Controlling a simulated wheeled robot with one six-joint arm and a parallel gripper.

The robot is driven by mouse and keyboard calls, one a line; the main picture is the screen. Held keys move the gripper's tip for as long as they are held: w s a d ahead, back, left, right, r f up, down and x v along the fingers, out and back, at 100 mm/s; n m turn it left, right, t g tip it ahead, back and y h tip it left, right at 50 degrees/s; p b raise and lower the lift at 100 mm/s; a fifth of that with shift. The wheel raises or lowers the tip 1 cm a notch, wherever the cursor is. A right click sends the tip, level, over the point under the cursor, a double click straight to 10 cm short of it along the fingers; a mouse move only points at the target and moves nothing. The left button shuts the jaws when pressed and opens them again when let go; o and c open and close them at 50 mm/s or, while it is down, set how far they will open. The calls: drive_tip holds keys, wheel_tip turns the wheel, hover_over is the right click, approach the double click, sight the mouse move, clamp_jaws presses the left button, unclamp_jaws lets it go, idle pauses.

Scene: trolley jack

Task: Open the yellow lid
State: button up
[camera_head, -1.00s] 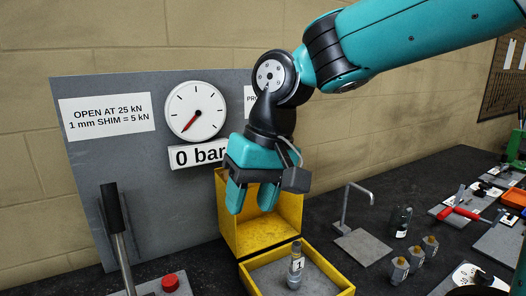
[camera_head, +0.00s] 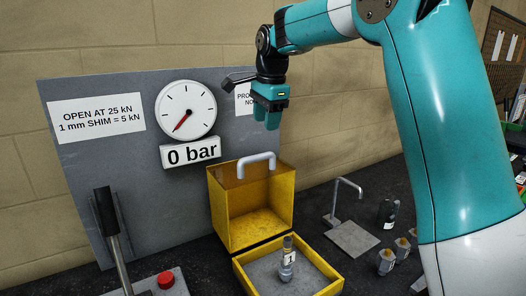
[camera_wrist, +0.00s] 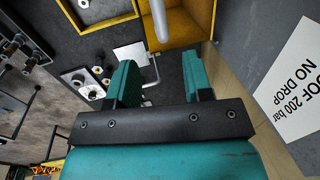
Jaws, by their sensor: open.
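The yellow lid (camera_head: 284,208) is a box-like cover with a pale grey handle (camera_head: 257,162) on its top edge. It stands tilted up at the back of the yellow-walled tray (camera_head: 337,279), its hollow inside facing forward. A metal valve (camera_head: 287,262) marked 1 stands upright in the tray. My gripper (camera_head: 266,120) is open and empty, above the lid and apart from it. In the wrist view my gripper (camera_wrist: 163,72) has a clear gap between its teal fingers; the handle (camera_wrist: 160,22) and part of the yellow lid (camera_wrist: 208,12) show beyond.
A grey panel (camera_head: 75,170) with a gauge (camera_head: 186,110) reading 0 bar stands behind. A lever (camera_head: 108,215) and red button (camera_head: 166,280) are at left. A bent rod stand (camera_head: 336,200) and several small metal parts (camera_head: 386,262) are at right.

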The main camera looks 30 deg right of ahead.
drive_tip(key=f, duration=0.3)
drive_tip(key=w+f+p, duration=0.1)
drive_tip(key=f, duration=0.2)
drive_tip(key=f+p, duration=0.1)
drive_tip(key=f, duration=0.3)
drive_tip(key=shift+w, duration=0.4)
drive_tip(key=shift+c, duration=0.2)
